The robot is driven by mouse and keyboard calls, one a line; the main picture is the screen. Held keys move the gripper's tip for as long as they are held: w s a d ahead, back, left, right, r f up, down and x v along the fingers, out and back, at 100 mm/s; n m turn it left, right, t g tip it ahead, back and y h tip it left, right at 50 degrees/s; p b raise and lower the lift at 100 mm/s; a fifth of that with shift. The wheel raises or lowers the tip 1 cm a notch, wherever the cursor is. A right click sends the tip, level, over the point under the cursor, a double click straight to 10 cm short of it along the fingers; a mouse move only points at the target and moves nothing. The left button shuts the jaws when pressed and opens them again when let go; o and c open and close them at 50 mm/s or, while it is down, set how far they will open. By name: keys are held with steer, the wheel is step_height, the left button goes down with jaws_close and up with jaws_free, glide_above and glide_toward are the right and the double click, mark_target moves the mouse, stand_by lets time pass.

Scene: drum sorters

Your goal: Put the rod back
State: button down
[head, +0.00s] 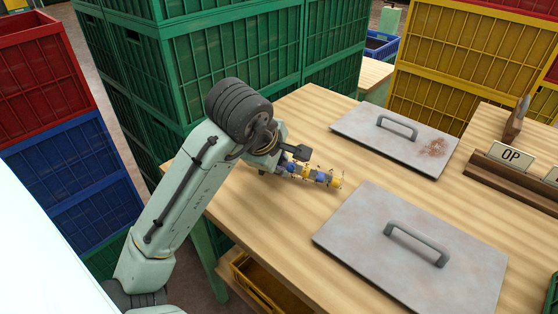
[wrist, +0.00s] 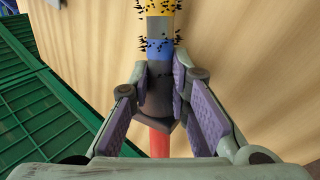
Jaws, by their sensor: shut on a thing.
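The rod (head: 326,179) has yellow, blue and grey bands with small dark spikes. It lies roughly level over the near-left part of the wooden table (head: 290,207), pointing right. I cannot tell whether it touches the top. My gripper (head: 287,168) is shut on its left end. In the wrist view, the purple-padded fingers (wrist: 161,98) close around a dark grey section of the rod (wrist: 158,50). A red part (wrist: 159,141) shows between the fingers towards the palm. The spiked bands extend away beyond the fingertips.
Two grey metal plates with handles lie on the table, one far (head: 360,135) and one near (head: 370,255). A wooden holder with an OP sign (head: 509,155) stands at the right. Green crates (head: 215,70) rise behind my arm. Yellow crates (head: 450,55) stand at the back.

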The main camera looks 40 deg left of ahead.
steer(key=shift+f+b, duration=0.45)
steer(key=shift+f, duration=0.2)
stand_by(0.3)
steer(key=c, duration=1.4)
jaws_free()
steer(key=v, duration=1.2)
steer(key=shift+s, duration=0.1)
